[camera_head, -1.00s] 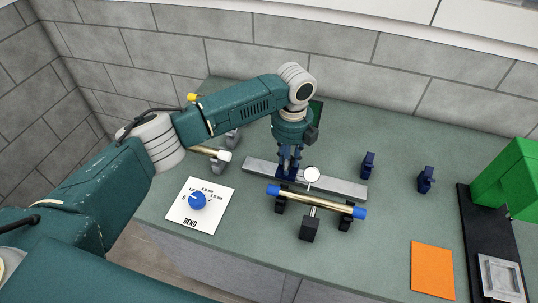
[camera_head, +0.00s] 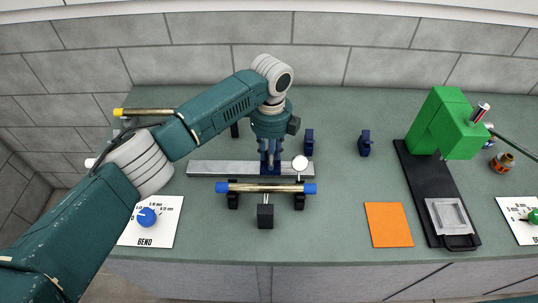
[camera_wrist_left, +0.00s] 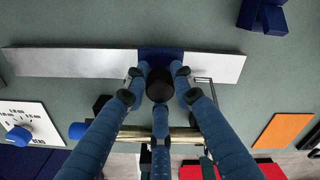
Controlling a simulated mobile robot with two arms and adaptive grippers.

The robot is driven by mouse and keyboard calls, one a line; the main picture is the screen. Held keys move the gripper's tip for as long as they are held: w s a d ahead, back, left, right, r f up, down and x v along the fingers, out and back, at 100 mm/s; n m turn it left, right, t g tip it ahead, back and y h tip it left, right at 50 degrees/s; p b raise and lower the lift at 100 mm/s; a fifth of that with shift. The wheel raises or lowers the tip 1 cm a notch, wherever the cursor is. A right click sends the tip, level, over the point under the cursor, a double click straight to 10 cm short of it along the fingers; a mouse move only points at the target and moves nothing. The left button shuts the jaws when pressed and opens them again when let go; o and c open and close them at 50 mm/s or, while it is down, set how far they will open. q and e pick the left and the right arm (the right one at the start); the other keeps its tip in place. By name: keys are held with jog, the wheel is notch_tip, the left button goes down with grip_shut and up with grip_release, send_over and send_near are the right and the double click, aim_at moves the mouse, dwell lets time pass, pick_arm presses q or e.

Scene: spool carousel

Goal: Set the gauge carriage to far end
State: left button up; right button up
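The gauge carriage (camera_head: 270,169) is a dark blue block on a long pale metal rail (camera_head: 215,168). It sits right of the rail's middle, with bare rail on both sides. A round white dial (camera_head: 300,162) stands beside it, over the brass tube (camera_head: 262,188) with blue ends. My left gripper (camera_head: 270,155) points down on the carriage. In the left wrist view its blue fingers (camera_wrist_left: 160,80) close in around a dark round part at the carriage (camera_wrist_left: 160,55); the exact contact is partly hidden. My right gripper is in no view.
Black supports hold the tube in front of the rail. A BEND card with a blue knob (camera_head: 146,217) lies left. Blue clamps (camera_head: 365,143) stand behind. An orange sheet (camera_head: 389,225) and a green press (camera_head: 445,125) are right. Counter between rail and press is mostly clear.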

pick_arm(q)
jog(key=o, duration=0.3)
jog(key=shift+r, duration=0.1)
jog(key=shift+o, duration=0.2)
notch_tip(320, 180, up, 12)
dwell(0.6)
